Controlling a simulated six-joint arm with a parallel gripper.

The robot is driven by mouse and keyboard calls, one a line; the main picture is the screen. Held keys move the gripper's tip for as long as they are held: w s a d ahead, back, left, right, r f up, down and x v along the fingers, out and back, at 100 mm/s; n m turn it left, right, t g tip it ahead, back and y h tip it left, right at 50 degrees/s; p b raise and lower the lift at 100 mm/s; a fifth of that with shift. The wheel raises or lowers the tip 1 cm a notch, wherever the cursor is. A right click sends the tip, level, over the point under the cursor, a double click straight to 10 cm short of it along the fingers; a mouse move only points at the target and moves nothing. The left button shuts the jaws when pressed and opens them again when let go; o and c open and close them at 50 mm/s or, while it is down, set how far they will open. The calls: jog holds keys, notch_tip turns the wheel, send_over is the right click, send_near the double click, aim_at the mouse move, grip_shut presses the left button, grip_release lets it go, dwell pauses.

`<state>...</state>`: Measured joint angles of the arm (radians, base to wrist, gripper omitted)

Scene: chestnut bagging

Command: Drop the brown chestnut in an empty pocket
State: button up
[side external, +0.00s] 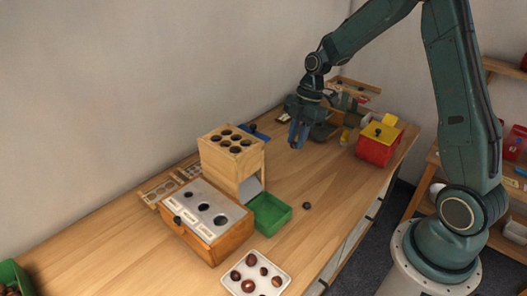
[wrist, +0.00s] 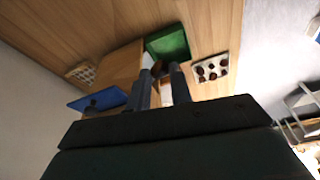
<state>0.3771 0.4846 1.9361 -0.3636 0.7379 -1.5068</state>
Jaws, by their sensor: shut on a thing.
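My gripper (side external: 297,142) hangs above the table, to the right of and behind the wooden block. In the wrist view its two fingers (wrist: 162,70) are closed on a small dark brown thing (wrist: 158,69), which looks like the chestnut. The side view does not show it clearly. The wooden block (side external: 215,140) has several round dark holes in its top; I cannot tell which are empty. A white tray (side external: 231,284) at the front holds several brown chestnuts in its pockets; it also shows in the wrist view (wrist: 222,60).
A grey-topped wooden box (side external: 218,218) with holes stands in front of the block. A green bin (side external: 270,213) sits beside it, with a small dark round thing (side external: 307,205) on the table. A red box (side external: 375,152) stands at the right.

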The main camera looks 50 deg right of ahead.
notch_tip(320, 180, up, 14)
jog(key=w+a+m, duration=0.3)
jog(key=w+a, duration=1)
jog(key=w, duration=0.5)
jog(key=shift+t, duration=0.5)
jog(key=shift+s+f, duration=0.2)
jog(key=shift+f, duration=2.35)
jog(key=shift+f, duration=0.15)
jog(key=shift+f, duration=2.55)
jog(key=shift+f, duration=0.6)
